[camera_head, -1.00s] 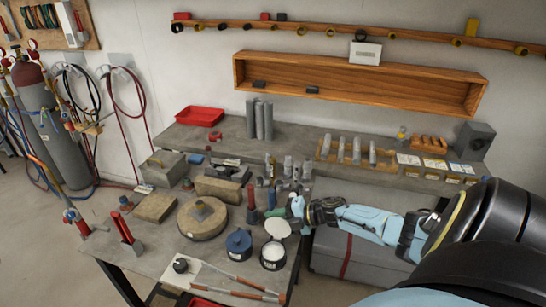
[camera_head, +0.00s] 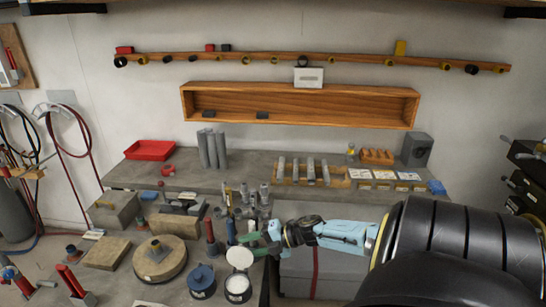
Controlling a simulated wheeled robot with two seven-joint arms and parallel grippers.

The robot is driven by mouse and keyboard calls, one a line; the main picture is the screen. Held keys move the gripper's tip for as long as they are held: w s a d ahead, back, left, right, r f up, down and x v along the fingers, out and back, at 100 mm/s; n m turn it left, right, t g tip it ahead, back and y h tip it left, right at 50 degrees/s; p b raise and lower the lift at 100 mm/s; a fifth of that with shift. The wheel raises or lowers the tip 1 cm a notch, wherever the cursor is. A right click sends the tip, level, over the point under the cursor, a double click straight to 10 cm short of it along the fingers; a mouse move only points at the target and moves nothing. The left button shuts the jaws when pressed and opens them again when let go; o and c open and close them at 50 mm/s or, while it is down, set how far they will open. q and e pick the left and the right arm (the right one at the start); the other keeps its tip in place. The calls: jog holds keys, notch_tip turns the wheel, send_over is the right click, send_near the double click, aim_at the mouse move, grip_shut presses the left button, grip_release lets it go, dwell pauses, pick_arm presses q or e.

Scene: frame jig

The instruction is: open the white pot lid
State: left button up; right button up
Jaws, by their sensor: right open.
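The white pot (camera_head: 238,290) stands near the front edge of the workbench, at the bottom of the head view. Its round white lid (camera_head: 240,258) stands raised at the pot's back side, tilted up with its face toward me, so the pot's mouth shows. My right gripper (camera_head: 262,243) reaches in from the right, just behind and to the right of the lid. Its green fingers are apart with nothing seen between them. Whether a finger touches the lid's edge is hard to tell. My left gripper is not in view.
A closed blue pot (camera_head: 201,280) stands just left of the white pot. A round block (camera_head: 160,262) lies further left. Small bottles and cylinders (camera_head: 265,192) crowd the bench behind my gripper. A red tray (camera_head: 150,150) and a wooden wall shelf (camera_head: 300,105) are further back.

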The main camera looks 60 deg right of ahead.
jog(key=v, duration=0.8)
dwell(0.4)
